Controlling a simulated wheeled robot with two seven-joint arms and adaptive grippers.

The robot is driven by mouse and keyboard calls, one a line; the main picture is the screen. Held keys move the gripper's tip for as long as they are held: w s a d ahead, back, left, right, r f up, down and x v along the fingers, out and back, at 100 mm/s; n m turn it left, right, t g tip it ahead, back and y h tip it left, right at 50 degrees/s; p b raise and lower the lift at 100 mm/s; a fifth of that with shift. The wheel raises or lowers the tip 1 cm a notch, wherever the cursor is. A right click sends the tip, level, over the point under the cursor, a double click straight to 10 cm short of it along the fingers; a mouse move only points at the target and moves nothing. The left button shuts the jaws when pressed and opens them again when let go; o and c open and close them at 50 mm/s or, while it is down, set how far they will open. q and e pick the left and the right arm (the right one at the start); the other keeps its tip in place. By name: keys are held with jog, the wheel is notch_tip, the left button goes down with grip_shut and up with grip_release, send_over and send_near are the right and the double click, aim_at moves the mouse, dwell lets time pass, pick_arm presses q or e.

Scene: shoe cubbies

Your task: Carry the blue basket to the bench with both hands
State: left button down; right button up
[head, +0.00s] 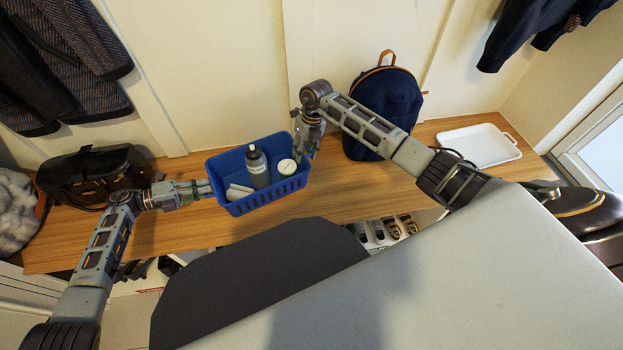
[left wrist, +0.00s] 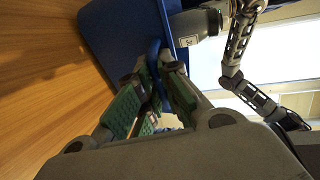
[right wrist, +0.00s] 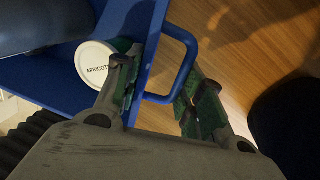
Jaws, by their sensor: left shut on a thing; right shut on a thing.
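The blue basket (head: 265,204) is over the wooden bench in the head view, with a grey bottle (head: 257,167), a white-lidded jar (head: 287,167) and a pale item (head: 239,191) inside. My left gripper (head: 208,189) is shut on its left end; the left wrist view shows the fingers (left wrist: 163,75) at the blue handle. My right gripper (head: 304,151) is shut at its right end; in the right wrist view its fingers (right wrist: 165,88) straddle the handle loop (right wrist: 187,52). The basket looks about level. I cannot tell whether its underside touches the bench.
The bench (head: 350,196) also bears a dark bag (head: 92,175) at left, a navy backpack (head: 384,112) right of the basket and a white tray (head: 478,145) further right. Shoes (head: 385,231) sit below. Bare wood shows between the basket and backpack.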

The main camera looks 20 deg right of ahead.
pick_arm(q)
jog(key=shift+f+b, duration=0.55)
jog(key=shift+b, duration=0.05)
pick_arm(e)
jog(key=shift+f, duration=0.65)
pick_arm(q)
jog(key=c, duration=1.9)
grip_release()
pick_arm(e)
jog(key=o, duration=0.9)
pick_arm(q)
jog(key=o, duration=0.3)
pick_arm(e)
jog(key=shift+o, duration=1.2)
pick_arm(q)
jog(key=o, duration=0.8)
jog(key=shift+a, duration=0.1)
jog(key=a+r, duration=0.2)
jog(key=a, duration=0.9)
jog(key=shift+w+a+r, duration=0.15)
jog(key=shift+a, duration=0.15)
